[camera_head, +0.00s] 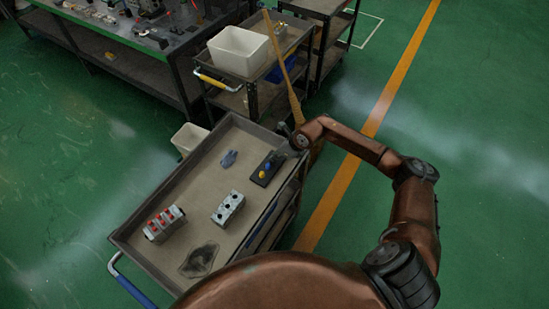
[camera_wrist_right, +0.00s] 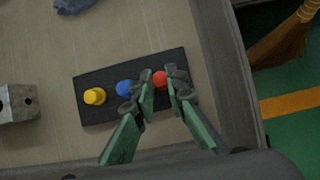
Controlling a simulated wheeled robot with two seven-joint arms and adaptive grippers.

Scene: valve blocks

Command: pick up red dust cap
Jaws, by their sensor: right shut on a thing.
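The red dust cap (camera_wrist_right: 160,78) shows in the right wrist view between the fingertips of my right gripper (camera_wrist_right: 161,86), which is shut on it. The cap is at the right end of a black plate (camera_wrist_right: 110,110); I cannot tell if it still touches the plate. A blue cap (camera_wrist_right: 124,88) and a yellow cap (camera_wrist_right: 94,96) stand on the same plate to its left. In the head view, my right gripper (camera_head: 285,151) is over the right end of the black plate (camera_head: 262,177), and the red cap is hidden. My left gripper is not in view.
The cart tray (camera_head: 143,221) has raised rims. It holds a valve block with red caps (camera_head: 164,224), a bare valve block (camera_head: 228,208), a blue-grey cloth (camera_head: 229,158) and a dark flat item (camera_head: 199,260). A broom (camera_head: 284,70) stands behind the tray's right side.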

